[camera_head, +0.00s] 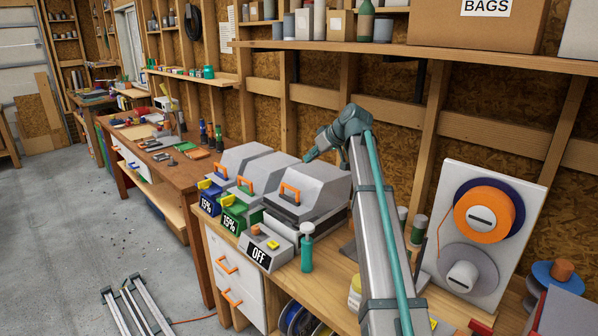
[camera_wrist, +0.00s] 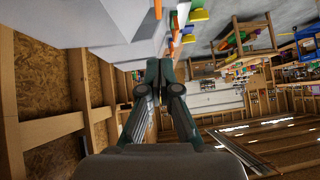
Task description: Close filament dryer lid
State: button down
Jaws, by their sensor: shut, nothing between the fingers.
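Three grey filament dryers with orange lid handles stand in a row on the bench. The left one has a blue 15% panel (camera_head: 209,203), the middle one a green 15% panel (camera_head: 231,222), the right one a grey OFF panel (camera_head: 259,255). The right dryer's lid (camera_head: 318,184) looks slightly raised, with a dark gap near its front; how far is hard to tell. My gripper (camera_head: 309,158) is shut and empty, above the rear of the dryer lids. In the wrist view its fingers (camera_wrist: 160,72) are together, beside pale dryer surfaces (camera_wrist: 105,35); contact cannot be told.
A white spool panel (camera_head: 482,235) with an orange spool stands at the right. A stud wall and a loaded shelf (camera_head: 400,50) lie behind. A wooden workbench (camera_head: 150,165) with tools extends left.

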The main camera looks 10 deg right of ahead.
jog(key=p, duration=0.3)
send_over(287, 185)
jog(key=s+d, duration=0.2)
notch_tip(287, 185, down, 6)
notch_tip(287, 185, down, 3)
jog(key=shift+r+p, duration=0.1)
jog(key=shift+p, duration=0.35)
jog(key=shift+s+a+f, duration=0.1)
jog(key=shift+f, duration=0.95)
